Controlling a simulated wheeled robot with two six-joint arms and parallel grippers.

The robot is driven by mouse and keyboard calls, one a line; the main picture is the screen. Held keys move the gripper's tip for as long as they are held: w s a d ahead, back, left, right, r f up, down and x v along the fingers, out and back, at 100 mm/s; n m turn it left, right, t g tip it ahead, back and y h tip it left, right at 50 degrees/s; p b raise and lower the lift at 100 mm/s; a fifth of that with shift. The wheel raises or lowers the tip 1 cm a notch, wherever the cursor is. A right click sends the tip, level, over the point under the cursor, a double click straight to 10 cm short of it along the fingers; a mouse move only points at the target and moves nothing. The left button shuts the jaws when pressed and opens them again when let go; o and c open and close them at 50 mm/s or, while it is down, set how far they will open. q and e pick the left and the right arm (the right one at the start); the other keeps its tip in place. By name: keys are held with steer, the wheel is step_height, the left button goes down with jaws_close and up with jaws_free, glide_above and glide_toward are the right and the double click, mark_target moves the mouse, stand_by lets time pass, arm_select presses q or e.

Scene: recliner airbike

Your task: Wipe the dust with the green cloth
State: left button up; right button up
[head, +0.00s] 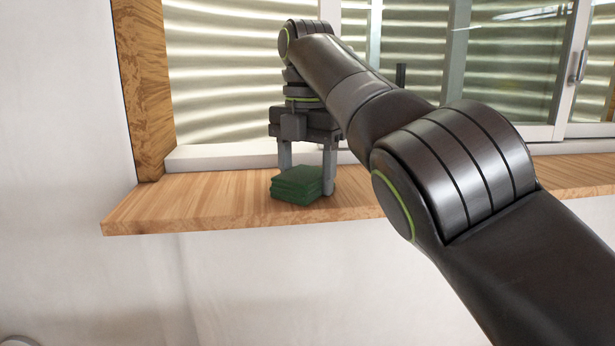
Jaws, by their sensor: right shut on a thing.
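The green cloth (297,184) is a folded, stacked block on the wooden window sill (150,207), close to its front edge. My right gripper (307,175) points down from above, with one finger at the cloth's right side and the other behind it. It is shut on the cloth. I cannot tell whether the cloth presses on the sill or is held just above it. I cannot make out any dust on the sill. My left gripper is not in view.
The window (480,65) with its white frame stands behind the sill, and a wooden post (146,90) rises at the sill's left end. The sill left of the cloth is bare. My right arm hides part of the sill to the right.

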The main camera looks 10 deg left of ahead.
steer(key=o, duration=0.6)
steer(key=shift+s+a+f, duration=0.1)
steer(key=shift+s+f, duration=0.05)
steer(key=shift+f, duration=0.2)
steer(key=shift+o, duration=0.2)
steer(key=shift+r, duration=0.1)
steer(key=shift+s+r+p, duration=0.25)
steer(key=shift+r+p, duration=0.05)
steer(key=shift+r, duration=0.25)
steer(key=shift+w, duration=0.1)
steer(key=c, duration=0.7)
steer(key=shift+r, duration=0.2)
